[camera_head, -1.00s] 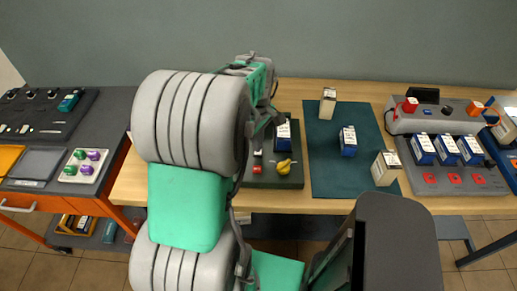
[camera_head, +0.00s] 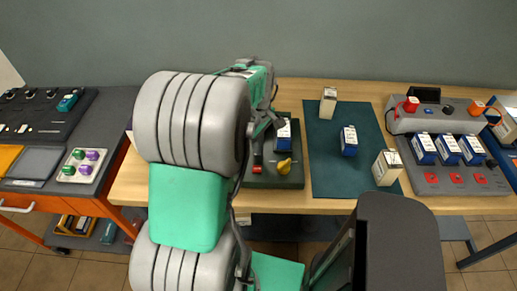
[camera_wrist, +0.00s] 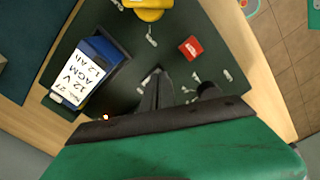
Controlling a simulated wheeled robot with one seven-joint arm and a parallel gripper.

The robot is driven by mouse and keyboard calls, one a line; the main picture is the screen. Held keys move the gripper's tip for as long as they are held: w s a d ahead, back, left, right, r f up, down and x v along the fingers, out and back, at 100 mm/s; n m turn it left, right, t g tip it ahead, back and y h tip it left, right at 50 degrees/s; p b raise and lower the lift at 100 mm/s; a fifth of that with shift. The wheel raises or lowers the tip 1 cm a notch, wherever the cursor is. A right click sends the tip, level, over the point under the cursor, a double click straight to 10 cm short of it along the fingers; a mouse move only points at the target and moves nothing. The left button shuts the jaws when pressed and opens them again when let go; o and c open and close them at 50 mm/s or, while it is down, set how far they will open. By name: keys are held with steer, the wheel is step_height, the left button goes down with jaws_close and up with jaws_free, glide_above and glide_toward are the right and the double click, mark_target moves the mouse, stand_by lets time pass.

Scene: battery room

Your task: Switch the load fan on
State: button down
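A dark green board (camera_head: 290,181) on the table carries a blue battery (camera_head: 283,138), a yellow knob-like part (camera_head: 284,167) and a small red block (camera_head: 257,165). In the wrist view, the battery (camera_wrist: 88,72) has a white "12 V AGM 12 Ah" label, with the yellow part (camera_wrist: 150,12) and red block (camera_wrist: 190,48) beyond my fingers. My gripper (camera_wrist: 157,85) appears shut and empty, its dark fingertips close together over the board, short of the red block. Contact with the board cannot be judged. My arm covers the board's left part in the head view; no fan is clearly recognisable.
A dark mat (camera_head: 324,181) to the right holds several boxed batteries. A grey charging unit (camera_head: 436,123) with batteries and red buttons stands farther right. A dark side bench (camera_head: 119,105) with a tray of coloured knobs (camera_head: 69,174) stands left.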

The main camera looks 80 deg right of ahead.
steer(key=shift+f, duration=0.15)
steer(key=shift+a, duration=0.1)
steer(key=shift+r+p, duration=2.45)
steer(key=shift+r, duration=1.1)
